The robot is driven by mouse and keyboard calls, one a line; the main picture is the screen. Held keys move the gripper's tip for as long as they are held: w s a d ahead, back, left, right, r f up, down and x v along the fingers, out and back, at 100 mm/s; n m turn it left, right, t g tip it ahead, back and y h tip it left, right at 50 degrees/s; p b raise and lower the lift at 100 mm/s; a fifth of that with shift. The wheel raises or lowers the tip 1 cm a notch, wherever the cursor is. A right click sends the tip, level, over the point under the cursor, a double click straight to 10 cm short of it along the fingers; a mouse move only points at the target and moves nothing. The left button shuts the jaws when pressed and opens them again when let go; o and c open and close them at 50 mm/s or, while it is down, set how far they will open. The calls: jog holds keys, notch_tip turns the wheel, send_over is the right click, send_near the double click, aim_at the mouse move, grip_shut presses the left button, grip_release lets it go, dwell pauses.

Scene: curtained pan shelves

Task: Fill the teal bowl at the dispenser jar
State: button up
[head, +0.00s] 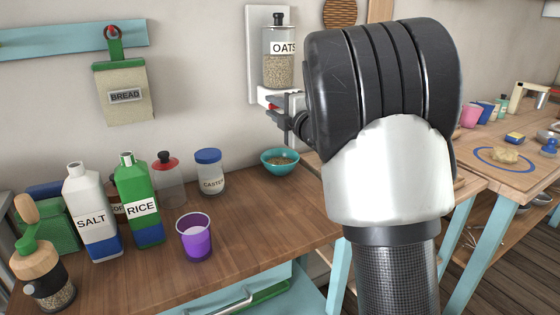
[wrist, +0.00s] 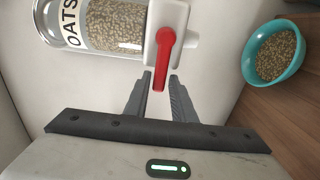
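The teal bowl (head: 280,172) stands upright on the wooden counter below the dispenser jar. Brown grain is visible in it in the head view and in the wrist view (wrist: 247,58). The clear dispenser jar (head: 279,69), labelled OATS, hangs on a white wall board and holds pale grain. It also shows in the wrist view (wrist: 118,24), with its white outlet block and red lever (wrist: 164,55). My gripper (wrist: 160,78) is open at the lever. The lever's tip lies between the fingertips, with narrow gaps beside it. My arm hides part of the gripper in the head view.
A purple cup (head: 194,240), salt bottle (head: 91,220), green rice bottle (head: 138,205) and caster jar (head: 209,175) stand on the counter (head: 262,220) left of the bowl. A grinder (head: 45,270) stands front left. The counter in front of the bowl is clear.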

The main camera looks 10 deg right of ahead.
jog(key=shift+o, duration=0.9)
jog(key=shift+r, duration=0.1)
jog(key=shift+s, duration=0.15)
jog(key=shift+b+v, duration=0.5)
jog(key=shift+v, duration=0.35)
jog(key=b+v, duration=0.1)
jog(key=v, duration=0.5)
jog(key=shift+b, duration=0.35)
jog(key=shift+d+r, duration=0.1)
jog(key=shift+d, duration=0.05)
